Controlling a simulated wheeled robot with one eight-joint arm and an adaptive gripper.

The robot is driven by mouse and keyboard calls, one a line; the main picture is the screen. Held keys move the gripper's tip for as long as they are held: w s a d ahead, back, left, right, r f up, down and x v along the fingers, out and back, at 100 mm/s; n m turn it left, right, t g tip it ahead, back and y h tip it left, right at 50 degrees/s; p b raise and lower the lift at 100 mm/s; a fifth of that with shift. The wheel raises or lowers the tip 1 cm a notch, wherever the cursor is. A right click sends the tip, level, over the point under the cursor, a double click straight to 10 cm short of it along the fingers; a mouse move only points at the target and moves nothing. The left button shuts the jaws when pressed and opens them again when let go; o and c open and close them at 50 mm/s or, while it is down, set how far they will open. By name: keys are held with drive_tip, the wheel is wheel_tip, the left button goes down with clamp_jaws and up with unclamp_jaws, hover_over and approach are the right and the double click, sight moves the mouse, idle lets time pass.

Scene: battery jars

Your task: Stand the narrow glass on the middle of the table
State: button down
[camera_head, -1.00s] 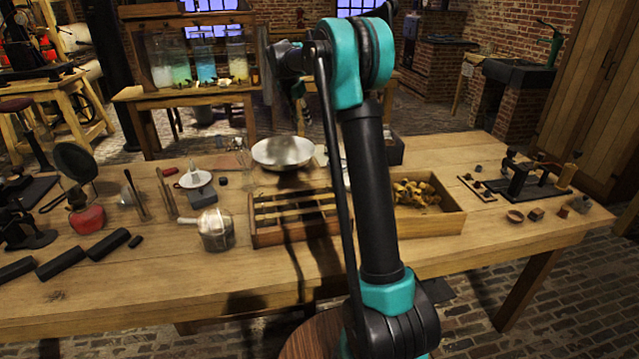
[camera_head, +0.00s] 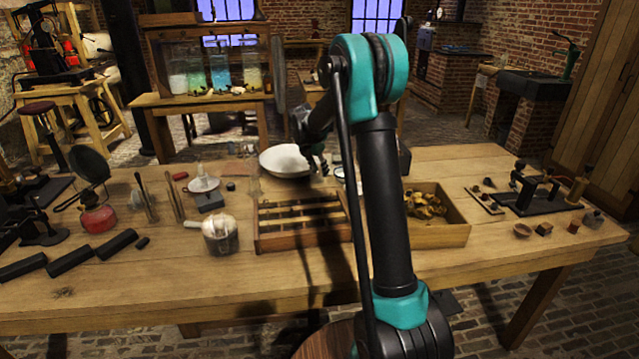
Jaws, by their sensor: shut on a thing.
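My gripper (camera_head: 316,160) is low over the back middle of the table, at the right edge of a shallow white dish (camera_head: 283,161). It is small in view and partly behind my arm. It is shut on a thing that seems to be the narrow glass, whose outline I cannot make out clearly. I cannot tell whether that thing touches the table (camera_head: 190,280). A faint, clear upright shape (camera_head: 253,175) stands left of the dish.
A divided wooden tray (camera_head: 300,240) lies in front of the dish. A wooden box of brownish pieces (camera_head: 455,233) is right of my arm. A lidded jar (camera_head: 220,236) and black bars (camera_head: 70,260) are at left. The table's front strip is mostly clear.

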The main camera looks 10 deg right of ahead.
drive_tip(key=shift+f, duration=2.85)
drive_tip(key=shift+f, duration=0.15)
drive_tip(key=c, duration=1)
unclamp_jaws()
